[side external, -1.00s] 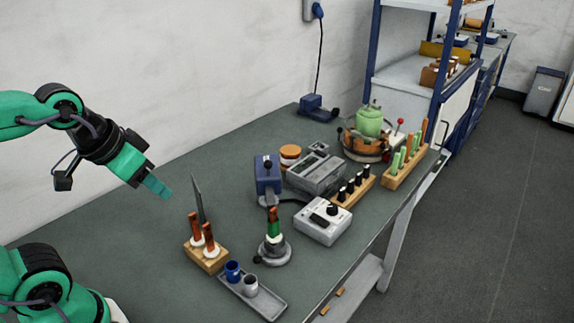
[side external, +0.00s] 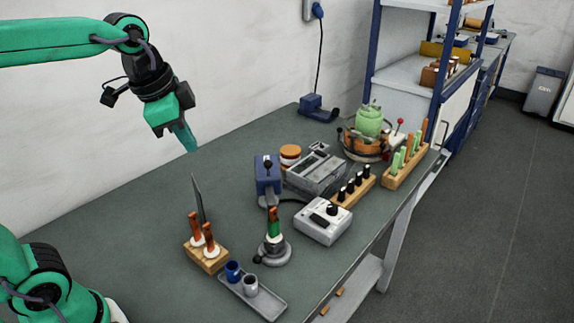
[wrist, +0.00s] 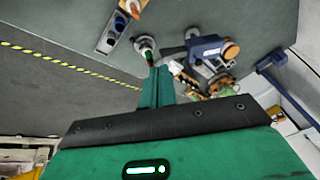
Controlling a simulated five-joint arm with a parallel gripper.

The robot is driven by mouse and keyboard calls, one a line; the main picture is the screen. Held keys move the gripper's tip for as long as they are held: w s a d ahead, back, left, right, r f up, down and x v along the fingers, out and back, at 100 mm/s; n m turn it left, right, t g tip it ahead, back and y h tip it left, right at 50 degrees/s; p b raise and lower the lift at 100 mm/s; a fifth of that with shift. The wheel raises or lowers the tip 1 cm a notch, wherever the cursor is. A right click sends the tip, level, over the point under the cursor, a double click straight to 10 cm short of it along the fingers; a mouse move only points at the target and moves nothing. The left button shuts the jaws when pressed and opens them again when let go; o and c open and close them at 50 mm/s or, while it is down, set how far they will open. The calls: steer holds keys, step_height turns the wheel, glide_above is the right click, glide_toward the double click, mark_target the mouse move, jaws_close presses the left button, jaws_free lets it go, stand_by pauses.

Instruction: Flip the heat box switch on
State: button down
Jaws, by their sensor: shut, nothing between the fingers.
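A white box (side external: 322,220) with a black knob and a dark switch on top sits near the right edge of the bench in the side view; I take it as the heat box. Which way the switch is set is too small to tell. My gripper (side external: 190,145) is shut and empty, high above the back left of the bench, well apart from the box and pointing down. In the wrist view my gripper (wrist: 161,80) shows its fingers together, and I cannot make out the white box there.
A blue device (side external: 268,178) and a grey instrument (side external: 316,172) stand behind the box. A round stand (side external: 275,254) with a copper and green piece, a wooden block (side external: 207,257) with upright tools and a tray (side external: 268,303) with cups stand in front. The back left bench is clear.

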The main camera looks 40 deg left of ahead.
steer(key=w+d+m+g, duration=0.2)
steer(key=w+d+m, duration=0.1)
steer(key=w+m, duration=0.5)
steer(key=w+d+m+g, duration=0.2)
steer(key=w+m, duration=0.4)
steer(key=w, duration=0.3)
steer(key=w+d+f+m+g, duration=0.1)
steer(key=w+d+f+m, duration=0.2)
steer(key=w+f+m, duration=0.2)
steer(key=w+d+f+m+g+y, duration=0.1)
steer(key=w+d+f+m, duration=0.3)
steer(key=m, duration=0.6)
steer(key=shift+w+d+f+g, duration=0.3)
steer(key=shift+f+g, duration=0.2)
steer(key=shift+f, duration=0.85)
steer(key=shift+a+f, duration=0.1)
steer(key=shift+f, duration=0.05)
glide_above(313, 216)
steer(key=w, duration=0.2)
steer(key=shift+f, duration=2.25)
steer(key=x, duration=0.7)
steer(key=shift+f, duration=1)
